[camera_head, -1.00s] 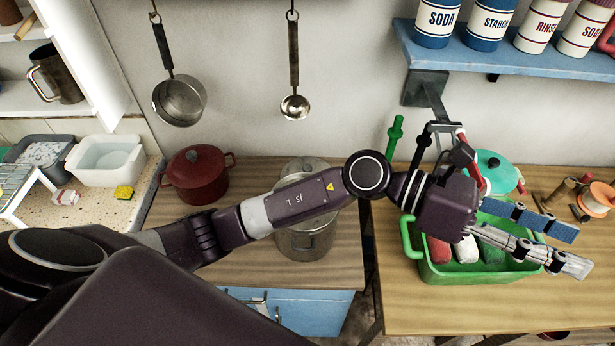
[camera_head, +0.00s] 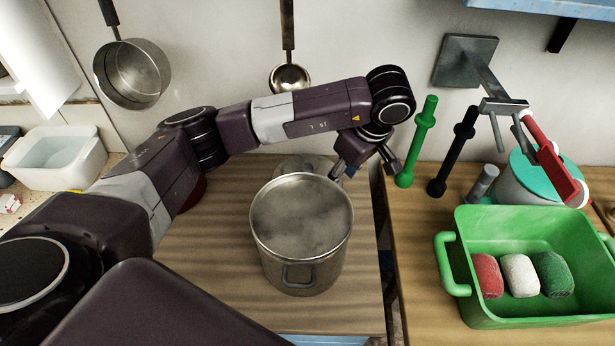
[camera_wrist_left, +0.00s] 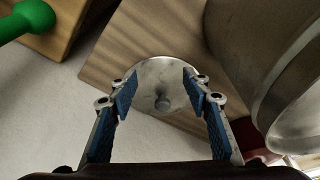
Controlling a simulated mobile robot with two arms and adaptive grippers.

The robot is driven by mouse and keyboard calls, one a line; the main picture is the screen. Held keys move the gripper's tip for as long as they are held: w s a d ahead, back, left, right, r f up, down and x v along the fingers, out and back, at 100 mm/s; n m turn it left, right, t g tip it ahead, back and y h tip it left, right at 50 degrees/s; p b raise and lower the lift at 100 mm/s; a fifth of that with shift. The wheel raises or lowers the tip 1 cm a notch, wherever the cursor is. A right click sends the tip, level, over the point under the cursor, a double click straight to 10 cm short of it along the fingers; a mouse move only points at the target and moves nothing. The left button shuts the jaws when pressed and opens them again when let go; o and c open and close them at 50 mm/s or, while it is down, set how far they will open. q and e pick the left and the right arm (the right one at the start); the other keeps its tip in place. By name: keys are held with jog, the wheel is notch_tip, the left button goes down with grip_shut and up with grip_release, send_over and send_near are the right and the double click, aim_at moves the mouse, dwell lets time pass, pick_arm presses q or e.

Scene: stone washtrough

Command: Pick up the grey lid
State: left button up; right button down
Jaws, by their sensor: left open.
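The grey lid (camera_head: 296,163) is a round metal disc at the back of the wooden counter, behind the steel pot (camera_head: 302,215), which hides part of it. In the left wrist view the lid (camera_wrist_left: 150,77) shows its small round knob, and I cannot tell whether it lies flat or leans. My left gripper (camera_head: 342,172) is behind the pot, just right of the lid. In the wrist view its blue-padded fingers (camera_wrist_left: 160,84) are open, one on each side of the knob, with nothing held. My right gripper is not in view.
A green tub (camera_head: 465,225) with red, white and green pieces stands on the right table. A hanging pan (camera_head: 133,72) and ladle (camera_head: 289,78) are on the wall. The counter before the pot is clear.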

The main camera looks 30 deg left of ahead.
pick_arm(q)
jog(key=p, duration=0.3)
send_over(308, 167)
jog(key=s+d, duration=0.1)
jog(key=d, duration=0.1)
jog(key=shift+d, duration=0.1)
jog(key=shift+w+a, duration=0.15)
jog(key=shift+a, duration=0.25)
jog(key=x, duration=0.4)
jog(key=shift+f+p, duration=0.15)
jog(key=shift+p, duration=0.2)
jog(key=shift+w+a+f, duration=0.1)
jog(key=shift+a+f, duration=0.05)
jog(key=shift+f, duration=0.25)
jog(key=shift+c, duration=0.4)
jog(key=c, duration=1)
grip_shut()
